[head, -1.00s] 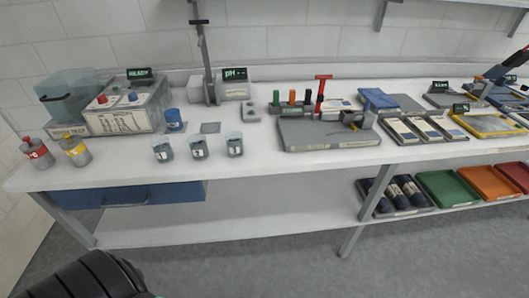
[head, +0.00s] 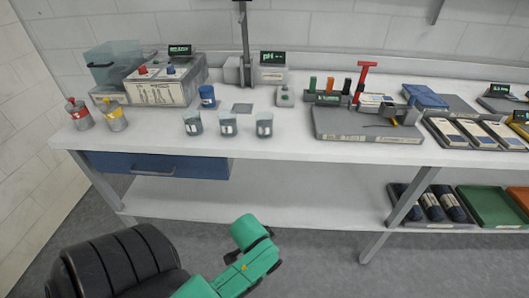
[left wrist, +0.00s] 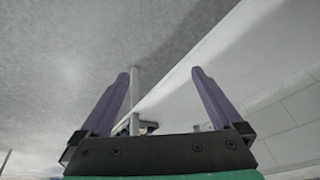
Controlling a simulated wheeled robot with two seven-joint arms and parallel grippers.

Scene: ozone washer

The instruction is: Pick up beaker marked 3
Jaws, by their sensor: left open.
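Three small clear beakers with white labels stand upright in a row near the front edge of the bench: a left one (head: 193,124), a middle one (head: 228,125) and a right one (head: 264,126). Their numbers are too small to read surely, so I cannot tell which is marked 3. My left gripper (left wrist: 160,72) is open and empty in the left wrist view, its two purple fingers spread. In the head view my green left arm is low in front of the bench, well apart from the beakers. My right gripper is not in view.
A blue container (head: 207,96) and a stand with a pH display (head: 272,58) are behind the beakers. Red (head: 78,114) and yellow (head: 113,115) labelled bottles are at the left. A grey board (head: 350,124) lies to the right. A blue drawer (head: 155,165) is below.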

